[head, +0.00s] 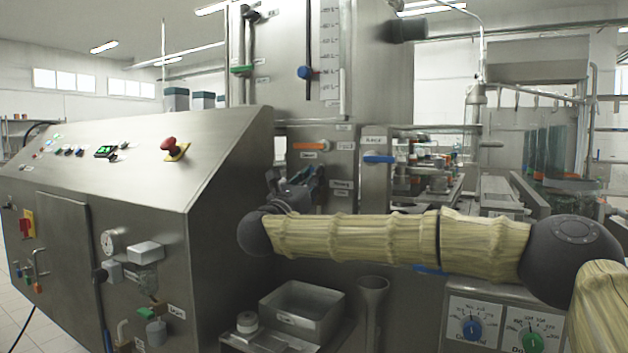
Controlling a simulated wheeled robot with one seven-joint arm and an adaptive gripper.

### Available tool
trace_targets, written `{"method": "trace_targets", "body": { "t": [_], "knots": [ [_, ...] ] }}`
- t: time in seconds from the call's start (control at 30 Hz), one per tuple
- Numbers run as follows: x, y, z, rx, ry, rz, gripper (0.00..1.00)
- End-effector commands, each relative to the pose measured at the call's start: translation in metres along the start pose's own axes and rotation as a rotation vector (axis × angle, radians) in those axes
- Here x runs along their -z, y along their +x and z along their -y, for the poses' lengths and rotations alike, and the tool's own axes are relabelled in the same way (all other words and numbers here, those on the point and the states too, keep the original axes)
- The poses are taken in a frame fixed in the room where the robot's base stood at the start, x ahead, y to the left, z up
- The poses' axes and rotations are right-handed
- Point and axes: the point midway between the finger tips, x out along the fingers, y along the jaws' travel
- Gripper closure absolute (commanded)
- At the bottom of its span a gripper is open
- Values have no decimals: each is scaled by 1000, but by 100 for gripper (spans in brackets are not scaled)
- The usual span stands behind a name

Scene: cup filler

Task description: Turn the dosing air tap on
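Several lever taps show on the steel panels in the head view. One has an orange lever (311,146) lying level, with a small label under it. Another has a blue lever (379,158), also level, on the panel to its right. The labels are too small to read surely, so I cannot tell which is the dosing air tap. My gripper (312,180) is in front of the panel, just below the orange lever. It is dark and partly hidden by my own wrist. Its fingers seem to point at the panel; whether they touch anything or are open is unclear.
A sloped steel control cabinet (110,165) with a red emergency button (170,146) stands at the left. Below my arm are a metal bin (300,312) and a funnel (373,290). A dial box (490,325) is at lower right. Machinery with bottles fills the right background.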

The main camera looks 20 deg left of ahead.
Motion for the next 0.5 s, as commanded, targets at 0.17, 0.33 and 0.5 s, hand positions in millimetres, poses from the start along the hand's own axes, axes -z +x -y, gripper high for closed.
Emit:
{"method": "trace_targets", "body": {
  "t": [0.17, 0.33, 0.5],
  "knots": [
    [0, 0, 0, 1, -1, 0, 65],
    [0, 1, 1, 1, -1, 0, 65],
    [0, -5, 1, 0, -1, 0, 65]
  ]
}}
